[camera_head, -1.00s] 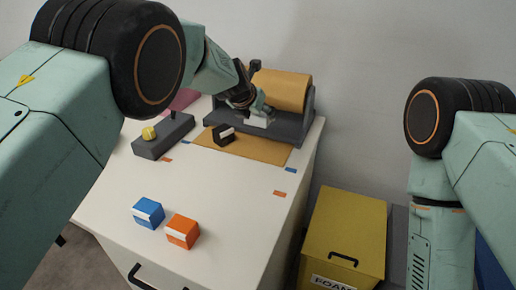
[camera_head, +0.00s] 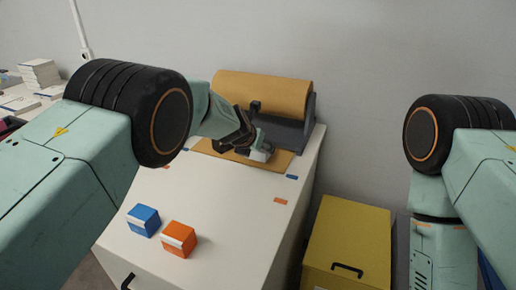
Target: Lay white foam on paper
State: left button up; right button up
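The brown paper (camera_head: 281,161) lies as a flat sheet on the white tabletop, in front of its roll. My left gripper (camera_head: 259,146) reaches in from the left, low over the paper. A small piece of white foam (camera_head: 261,154) is at its fingertips and looks held, at or just above the sheet; I cannot tell if it touches. The fingers are small and partly hidden by my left wrist. A dark object (camera_head: 220,146) shows beside the wrist, mostly covered. My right gripper is out of view; only my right arm shows.
The brown paper roll (camera_head: 262,93) sits in a dark holder (camera_head: 283,132) at the back. A blue box (camera_head: 143,219) and an orange box (camera_head: 179,239) stand near the front. A yellow bin (camera_head: 347,240) is right of the table. The tabletop's middle is clear.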

pick_arm(q)
jog(key=shift+f, duration=0.1)
jog(key=o, duration=0.9)
